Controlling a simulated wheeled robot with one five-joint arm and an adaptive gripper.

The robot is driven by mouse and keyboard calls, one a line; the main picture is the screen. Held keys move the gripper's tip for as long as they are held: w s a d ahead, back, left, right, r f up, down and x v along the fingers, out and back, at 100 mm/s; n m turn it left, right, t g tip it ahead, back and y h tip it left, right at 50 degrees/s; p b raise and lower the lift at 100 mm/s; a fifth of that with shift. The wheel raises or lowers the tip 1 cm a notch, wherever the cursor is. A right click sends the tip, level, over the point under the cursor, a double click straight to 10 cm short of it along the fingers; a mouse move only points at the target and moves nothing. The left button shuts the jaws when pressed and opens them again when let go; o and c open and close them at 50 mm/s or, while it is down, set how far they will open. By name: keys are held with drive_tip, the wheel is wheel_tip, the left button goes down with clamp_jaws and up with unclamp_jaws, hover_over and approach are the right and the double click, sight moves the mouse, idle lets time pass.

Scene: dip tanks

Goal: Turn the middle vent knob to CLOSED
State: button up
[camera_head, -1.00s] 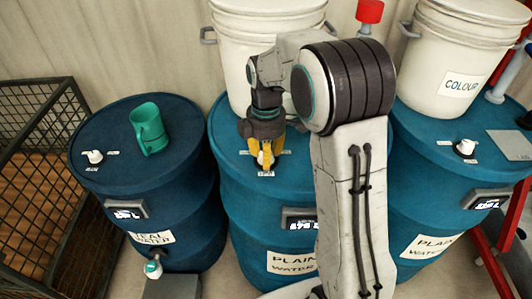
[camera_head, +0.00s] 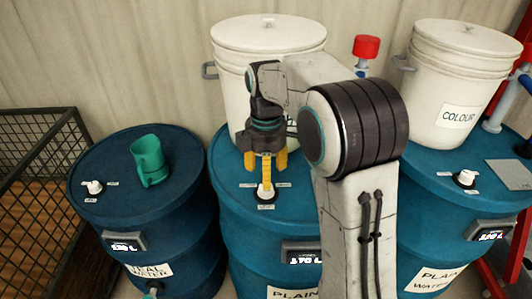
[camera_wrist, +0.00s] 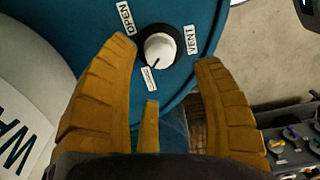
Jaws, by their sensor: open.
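The middle vent knob (camera_head: 266,191) is a small white knob on top of the middle blue barrel (camera_head: 232,200). In the wrist view the white knob (camera_wrist: 159,49) sits in a black ring, with labels OPEN, VENT and a third I cannot read around it. Its dark pointer mark faces the unreadable third label. My gripper (camera_head: 266,172) has yellow fingers spread apart, pointing down over the knob. In the wrist view the open fingers (camera_wrist: 163,55) lie to either side of the knob and hold nothing. They appear clear of it.
A white bucket (camera_head: 300,55) stands at the back of the middle barrel. The left barrel (camera_head: 105,165) bears a green jug (camera_head: 149,160) and a white knob (camera_head: 94,187). The right barrel (camera_head: 425,175) bears a COLOUR bucket (camera_head: 455,85) and a knob (camera_head: 465,178). A wire cage (camera_head: 30,165) stands at left.

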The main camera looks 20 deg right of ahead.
wheel_tip(320, 180, up, 6)
idle(0.4)
drive_tip(key=shift+r, duration=0.1)
idle(0.4)
drive_tip(key=f+m, duration=0.2)
drive_tip(key=m, duration=0.2)
drive_tip(key=s+f+m, duration=0.1)
drive_tip(key=f+m, duration=0.1)
drive_tip(key=m, duration=0.2)
drive_tip(key=f+m, duration=0.3)
drive_tip(key=shift+s+m+t, duration=0.3)
drive_tip(key=shift+m, duration=0.1)
drive_tip(key=s+r+m+t, duration=0.2)
drive_tip(key=s+t, duration=0.1)
drive_tip(key=s, duration=1.7)
drive_tip(key=shift+s+r+m, duration=0.15)
drive_tip(key=shift+r+m, duration=0.05)
drive_tip(key=shift+m, duration=0.2)
